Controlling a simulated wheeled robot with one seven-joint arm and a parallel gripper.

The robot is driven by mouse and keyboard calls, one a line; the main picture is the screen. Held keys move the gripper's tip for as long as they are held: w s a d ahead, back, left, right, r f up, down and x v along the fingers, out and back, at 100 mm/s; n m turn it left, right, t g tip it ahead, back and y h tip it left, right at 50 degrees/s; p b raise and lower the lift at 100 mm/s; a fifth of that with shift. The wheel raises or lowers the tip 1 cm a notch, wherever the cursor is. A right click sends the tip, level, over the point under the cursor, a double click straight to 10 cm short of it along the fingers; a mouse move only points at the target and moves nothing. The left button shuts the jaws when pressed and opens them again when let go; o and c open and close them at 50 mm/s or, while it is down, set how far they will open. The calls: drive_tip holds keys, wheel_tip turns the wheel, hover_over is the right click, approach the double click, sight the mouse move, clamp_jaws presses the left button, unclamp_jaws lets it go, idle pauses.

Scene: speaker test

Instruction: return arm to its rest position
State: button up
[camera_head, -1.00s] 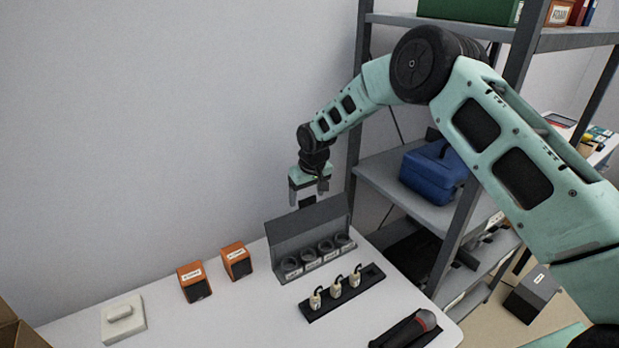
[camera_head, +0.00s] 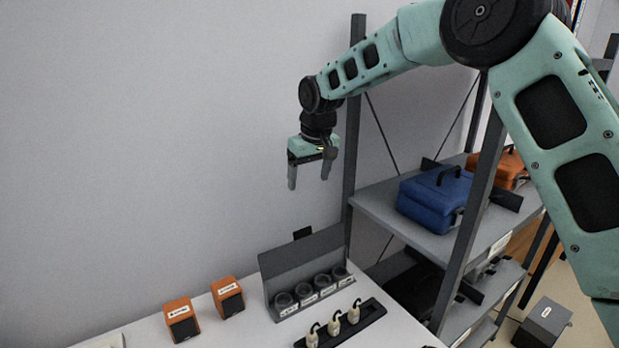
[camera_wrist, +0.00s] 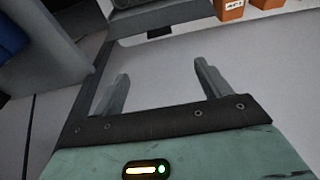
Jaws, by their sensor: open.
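My gripper (camera_head: 309,175) is open and empty, pointing down in the air above the back of the white table, near the wall. Its two grey fingers also show apart in the wrist view (camera_wrist: 158,85), with nothing between them. My green arm reaches in from the right of the head view. Below the gripper stands a dark grey holder (camera_head: 300,262) with several round slots. The gripper is well clear of it.
Two orange boxes (camera_head: 181,318) stand left of the holder. A black strip (camera_head: 372,316) with several small pale plugs lies in front. A grey shelf (camera_head: 385,208) with a blue case (camera_head: 432,202) stands at the right. The wall behind is bare.

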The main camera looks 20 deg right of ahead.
idle(0.3)
drive_tip(key=s+a+r+n, duration=0.1)
drive_tip(key=s+a, duration=0.2)
drive_tip(key=s, duration=0.4)
drive_tip(key=s+a+n+g, duration=0.1)
drive_tip(key=s+a, duration=0.2)
drive_tip(key=s, duration=0.4)
drive_tip(key=s+a+r+n, duration=0.1)
drive_tip(key=s+a, duration=0.2)
drive_tip(key=s, duration=0.4)
drive_tip(key=s+d+f, duration=0.1)
drive_tip(key=s+d, duration=0.1)
drive_tip(key=s, duration=0.9)
drive_tip(key=s+d+f+n+g, duration=0.1)
drive_tip(key=s+d+f, duration=0.1)
drive_tip(key=s, duration=1)
drive_tip(key=shift+d+f, duration=0.3)
drive_tip(key=shift+d, duration=0.3)
